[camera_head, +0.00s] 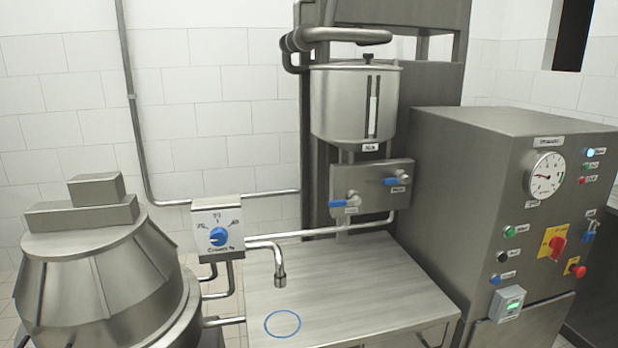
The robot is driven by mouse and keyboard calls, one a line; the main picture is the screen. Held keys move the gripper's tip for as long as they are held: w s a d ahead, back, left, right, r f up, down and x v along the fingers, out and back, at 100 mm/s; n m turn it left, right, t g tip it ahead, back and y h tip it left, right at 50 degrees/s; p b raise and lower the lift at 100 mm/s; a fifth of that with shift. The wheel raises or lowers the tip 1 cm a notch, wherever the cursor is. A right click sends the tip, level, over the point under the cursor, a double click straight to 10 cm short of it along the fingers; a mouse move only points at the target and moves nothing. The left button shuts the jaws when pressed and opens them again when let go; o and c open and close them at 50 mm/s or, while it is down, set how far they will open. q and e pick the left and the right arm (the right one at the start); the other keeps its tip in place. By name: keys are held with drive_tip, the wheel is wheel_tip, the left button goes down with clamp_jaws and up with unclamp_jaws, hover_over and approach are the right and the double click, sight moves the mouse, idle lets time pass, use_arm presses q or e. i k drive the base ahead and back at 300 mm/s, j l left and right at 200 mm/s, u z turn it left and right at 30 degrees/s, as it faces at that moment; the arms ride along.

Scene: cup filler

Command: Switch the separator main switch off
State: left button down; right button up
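A grey steel cabinet (440,180) stands at the right. Its front has a red rotary switch (557,246) on a yellow plate (545,238), which looks like the main switch. The red handle appears tilted, but I cannot read its labels or tell its on or off position. A red button on a small yellow plate (577,268) is just below right of it. Neither of my grippers is in view, and nothing covers the switch.
A round gauge (545,177), several small buttons and a box with a green display (508,303) are on the cabinet front. A steel table (350,285), a tank (345,105), a blue dial (218,237) and a separator bowl (95,265) are to the left.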

sight(557, 242)
drive_tip(key=z, duration=1.3)
